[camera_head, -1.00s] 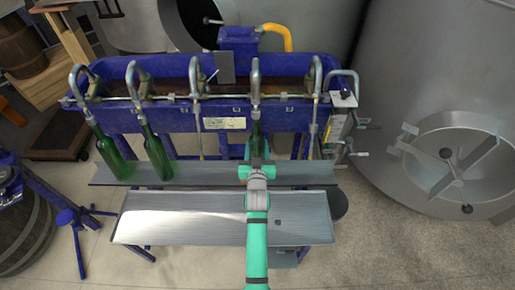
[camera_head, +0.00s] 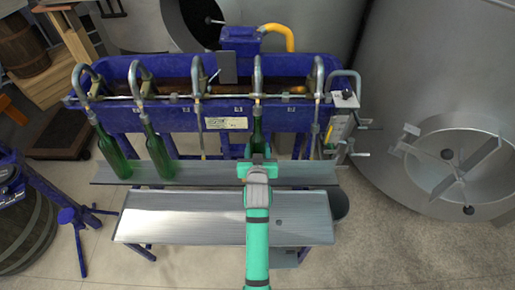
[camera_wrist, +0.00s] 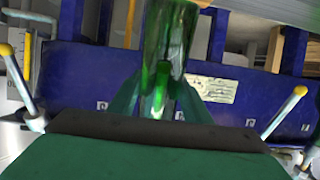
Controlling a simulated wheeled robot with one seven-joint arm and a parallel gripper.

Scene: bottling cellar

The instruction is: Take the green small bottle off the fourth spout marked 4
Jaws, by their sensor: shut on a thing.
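My gripper (camera_head: 257,160) is shut on the green small bottle (camera_head: 258,132) under the fourth spout (camera_head: 257,76) from the left. The bottle is upright in the head view, and its neck is at the spout's lower end. I cannot tell whether the spout tip is still inside the neck. In the wrist view the green glass (camera_wrist: 172,42) stands between my two fingers (camera_wrist: 155,103), with the blue filler trough behind it. My gripper hides the lower part of the bottle in the head view.
Two larger green bottles (camera_head: 112,152) (camera_head: 157,152) stand tilted under the first and second spouts. A grey shelf (camera_head: 210,174) runs below the spouts, with a wider metal tray (camera_head: 180,217) in front. A steel tank (camera_head: 420,75) stands at right.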

